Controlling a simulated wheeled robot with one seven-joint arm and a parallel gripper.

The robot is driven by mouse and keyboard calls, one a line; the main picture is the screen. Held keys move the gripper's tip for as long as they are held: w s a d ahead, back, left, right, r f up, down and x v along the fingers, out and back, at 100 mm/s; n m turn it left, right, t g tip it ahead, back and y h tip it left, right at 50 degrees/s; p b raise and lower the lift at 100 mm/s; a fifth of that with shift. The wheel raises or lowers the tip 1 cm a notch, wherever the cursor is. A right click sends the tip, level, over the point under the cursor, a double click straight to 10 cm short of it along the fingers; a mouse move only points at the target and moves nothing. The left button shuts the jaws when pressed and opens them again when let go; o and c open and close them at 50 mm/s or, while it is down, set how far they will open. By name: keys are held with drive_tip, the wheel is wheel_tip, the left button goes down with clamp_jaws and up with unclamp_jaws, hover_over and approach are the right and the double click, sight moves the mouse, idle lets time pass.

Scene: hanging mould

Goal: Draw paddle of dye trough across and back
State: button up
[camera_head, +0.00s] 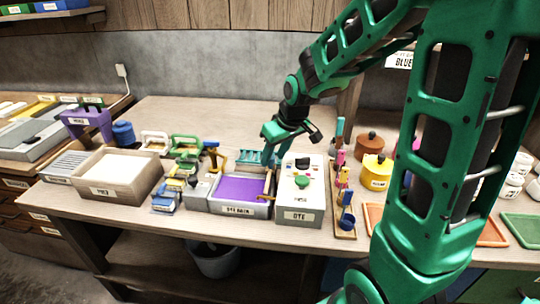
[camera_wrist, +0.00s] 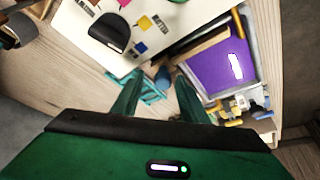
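The dye trough (camera_head: 214,207) is a grey box filled with purple dye, with a label on its front, in the middle of the table. It also shows at the upper right of the wrist view (camera_wrist: 255,50). A tan wooden bar, seemingly the paddle (camera_head: 268,184), lies along the trough's right side; it shows along one edge in the wrist view (camera_wrist: 202,46). My gripper (camera_wrist: 159,76) has its two green fingers apart, with nothing held between them. In the head view it hangs behind the trough, above a teal rack (camera_head: 257,158); its fingertips are hard to make out there.
A white box labelled DYE (camera_head: 301,215) with a green knob stands right of the trough. Small yellow and blue items (camera_head: 168,197) crowd its left, beside a wooden tray (camera_head: 117,190). A rack of coloured pieces (camera_head: 344,225) stands further right. The table behind is partly clear.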

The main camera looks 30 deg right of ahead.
drive_tip(key=v, duration=1)
drive_tip(key=shift+r, duration=0.35)
drive_tip(key=shift+s, duration=0.15)
drive_tip(key=s+d+f+m+g, duration=0.1)
drive_tip(key=s+d+f+m, duration=0.1)
drive_tip(key=s, duration=0.6)
drive_tip(key=s+d+f+m+g, duration=0.1)
drive_tip(key=s+d+m+g, duration=0.1)
drive_tip(key=s, duration=0.7)
drive_tip(key=s+d+f+m+g, duration=0.1)
drive_tip(key=s+d+m, duration=0.3)
drive_tip(key=s, duration=0.5)
drive_tip(key=shift+d+f+m+g+h, duration=0.25)
drive_tip(key=shift+f+m+g+h, duration=0.05)
drive_tip(key=shift+f, duration=0.55)
drive_tip(key=shift+w+f, duration=0.25)
drive_tip(key=shift+w, duration=0.35)
